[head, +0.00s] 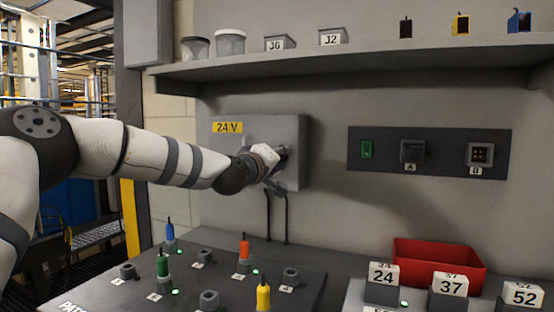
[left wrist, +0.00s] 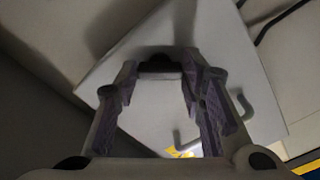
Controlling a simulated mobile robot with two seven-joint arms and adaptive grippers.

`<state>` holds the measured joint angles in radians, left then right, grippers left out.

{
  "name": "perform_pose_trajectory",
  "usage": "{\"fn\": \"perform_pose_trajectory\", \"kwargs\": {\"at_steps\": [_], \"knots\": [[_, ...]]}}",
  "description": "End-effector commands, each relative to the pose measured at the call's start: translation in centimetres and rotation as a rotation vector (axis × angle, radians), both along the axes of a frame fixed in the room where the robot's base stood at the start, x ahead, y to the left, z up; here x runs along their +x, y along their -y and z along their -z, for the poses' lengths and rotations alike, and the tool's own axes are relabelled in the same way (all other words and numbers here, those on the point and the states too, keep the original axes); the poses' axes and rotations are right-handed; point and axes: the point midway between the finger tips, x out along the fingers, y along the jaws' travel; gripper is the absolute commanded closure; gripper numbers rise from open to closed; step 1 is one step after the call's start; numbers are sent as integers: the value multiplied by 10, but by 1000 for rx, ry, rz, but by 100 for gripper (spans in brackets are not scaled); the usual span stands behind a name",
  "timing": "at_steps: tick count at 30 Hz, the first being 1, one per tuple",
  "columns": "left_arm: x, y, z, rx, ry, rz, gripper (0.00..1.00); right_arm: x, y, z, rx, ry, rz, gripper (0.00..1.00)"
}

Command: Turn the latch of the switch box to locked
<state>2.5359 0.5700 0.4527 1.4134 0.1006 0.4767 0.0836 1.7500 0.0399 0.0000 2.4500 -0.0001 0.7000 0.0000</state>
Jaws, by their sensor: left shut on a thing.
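The grey switch box (head: 292,128) with a yellow "24 V" label (head: 228,127) is mounted on the wall left of centre. My left arm reaches across to its front, and my left gripper (head: 280,165) is at the right part of the box face. In the left wrist view the box face (left wrist: 235,75) appears tilted. There the fingers of my left gripper (left wrist: 160,72) are closed on a small dark piece, the latch (left wrist: 158,66). The gripper hides much of the latch in the head view, so its turn position cannot be read. My right gripper is not in view.
A shelf (head: 350,58) with jars and small boxes runs above. A dark panel (head: 430,150) with switches is to the right. Below are a patch board (head: 225,285) with coloured plugs, a red bin (head: 440,255) and numbered blocks. Two cables hang beneath the box.

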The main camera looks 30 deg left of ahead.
Motion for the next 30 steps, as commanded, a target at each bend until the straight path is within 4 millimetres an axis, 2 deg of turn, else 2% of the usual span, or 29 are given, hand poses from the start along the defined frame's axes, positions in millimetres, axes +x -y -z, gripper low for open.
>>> {"fn": "perform_pose_trajectory", "kwargs": {"at_steps": [18, 30], "knots": [[0, 0, -2, 570, -29, -1, 91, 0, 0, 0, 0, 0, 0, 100], [0, 0, -2, 821, -42, -1, 91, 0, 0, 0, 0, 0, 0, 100]]}}
